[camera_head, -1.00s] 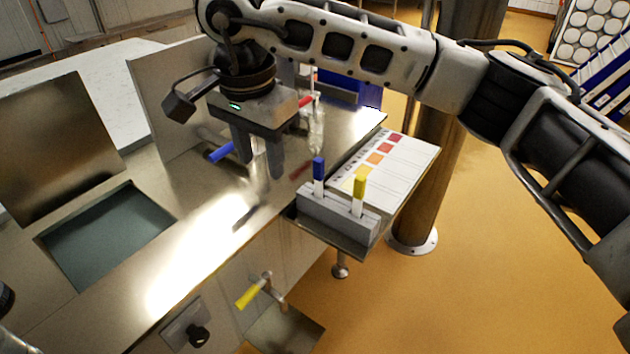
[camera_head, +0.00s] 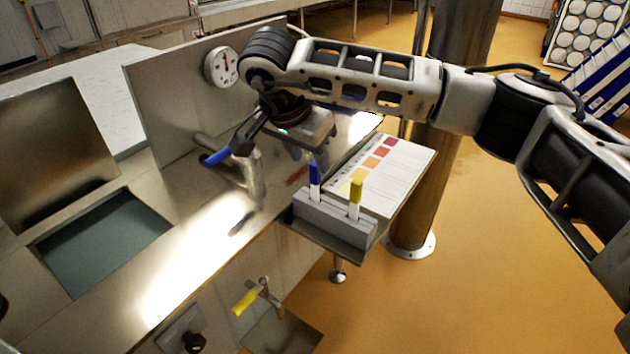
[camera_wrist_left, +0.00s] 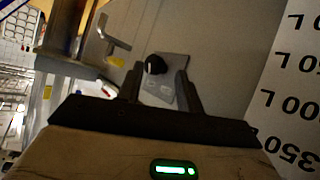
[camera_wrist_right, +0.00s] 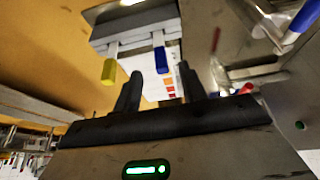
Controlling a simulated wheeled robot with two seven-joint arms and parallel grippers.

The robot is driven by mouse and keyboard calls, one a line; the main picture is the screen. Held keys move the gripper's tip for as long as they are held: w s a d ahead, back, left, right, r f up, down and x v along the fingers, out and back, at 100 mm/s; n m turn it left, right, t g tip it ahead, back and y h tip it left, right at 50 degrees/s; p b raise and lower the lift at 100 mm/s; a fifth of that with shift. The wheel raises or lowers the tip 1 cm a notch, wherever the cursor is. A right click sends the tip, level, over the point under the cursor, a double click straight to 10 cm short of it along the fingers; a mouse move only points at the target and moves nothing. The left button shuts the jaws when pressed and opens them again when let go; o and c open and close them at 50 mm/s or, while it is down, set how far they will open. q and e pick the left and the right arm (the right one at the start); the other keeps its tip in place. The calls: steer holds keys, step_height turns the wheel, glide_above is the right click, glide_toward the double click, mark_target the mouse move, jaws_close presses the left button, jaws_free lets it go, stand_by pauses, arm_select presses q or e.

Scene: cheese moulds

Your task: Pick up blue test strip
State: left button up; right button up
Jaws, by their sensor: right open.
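The blue test strip (camera_head: 314,178) stands upright in a grey holder (camera_head: 322,217) at the counter's right end, left of a yellow-topped strip (camera_head: 356,192). My right gripper (camera_head: 296,153) is just behind and left of the holder, its fingertips partly hard to make out. In the right wrist view its fingers (camera_wrist_right: 160,82) are open and empty. There the blue strip (camera_wrist_right: 160,61) appears beyond the gap between them, and the yellow strip (camera_wrist_right: 109,72) to the left. My left gripper (camera_wrist_left: 160,78) shows only in the left wrist view, open and empty, facing a panel with a black knob (camera_wrist_left: 155,64).
A colour chart (camera_head: 385,170) lies behind the holder. A blue-handled tap (camera_head: 245,165) stands left of my right gripper, near a round gauge (camera_head: 221,67). A sunken basin (camera_head: 105,240) is at the left. A yellow-handled valve (camera_head: 246,300) sticks out from the counter front.

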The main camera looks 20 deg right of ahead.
mark_target(314, 164)
steer(key=x, duration=0.5)
steer(key=shift+w+d+r, duration=0.15)
steer(key=shift+w+d, duration=0.05)
steer(key=shift+w, duration=0.05)
jaws_close()
arm_select(q)
steer(key=shift+r, duration=0.1)
arm_select(e)
steer(key=shift+r, duration=0.15)
